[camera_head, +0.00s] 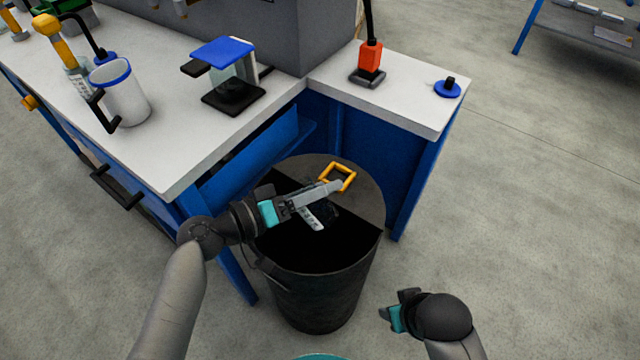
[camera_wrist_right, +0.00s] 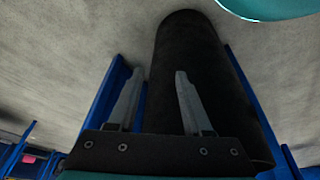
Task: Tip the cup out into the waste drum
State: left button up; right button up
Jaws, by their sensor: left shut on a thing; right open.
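The waste drum (camera_head: 318,298) is dark and round, beside the bench corner; part of its top is covered and the near part is open and black. My left gripper (camera_head: 328,202) is over the drum top, shut on a small dark thing that looks like the cup. Its square yellow rim (camera_head: 346,169) shows just beyond the fingertips; the fingers hide much of its body. I cannot tell its tilt or contents. My right gripper (camera_head: 386,312) is open and empty, low to the right of the drum; it shows also in the right wrist view (camera_wrist_right: 153,75), where the drum (camera_wrist_right: 185,60) lies beyond.
The white-topped bench (camera_head: 205,150) bears a white jug (camera_head: 125,95) with a blue rim and black handle, a blue-topped stand (camera_head: 225,50) and a red device (camera_head: 370,57). A blue knob (camera_head: 447,91) sits on the right wing. Floor to the right is clear.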

pick_arm(q)
jog(key=m+p, duration=0.1)
jog(key=r+m+y+p, duration=0.2)
jog(key=p, duration=0.1)
jog(key=shift+w+a+r, duration=0.1)
jog(key=shift+w+a, duration=0.15)
jog(key=shift+a, duration=0.1)
jog(key=r+m+p, duration=0.1)
jog(key=r+m+y+p, duration=0.1)
jog(key=a+m+t+y+p, duration=0.1)
jog(key=p, duration=0.1)
jog(key=shift+w+r, duration=0.35)
jog(key=shift+r, duration=0.05)
jog(key=shift+w+r+m+p, duration=0.1)
jog(key=shift+r+m+p, duration=0.05)
jog(key=shift+m+p, duration=0.35)
pick_arm(e)
jog(key=s+d+f, duration=0.3)
jog(key=s+f, duration=0.2)
jog(key=f, duration=0.2)
jog(key=s+d+f+g, duration=0.1)
jog(key=s+d+f, duration=0.2)
jog(key=s+f, duration=0.3)
jog(key=shift+d+f+h, duration=0.35)
jog(key=shift+f+h, duration=0.05)
jog(key=shift+f, duration=0.2)
pick_arm(q)
jog(key=shift+r+y, duration=0.1)
jog(key=shift+y, duration=0.2)
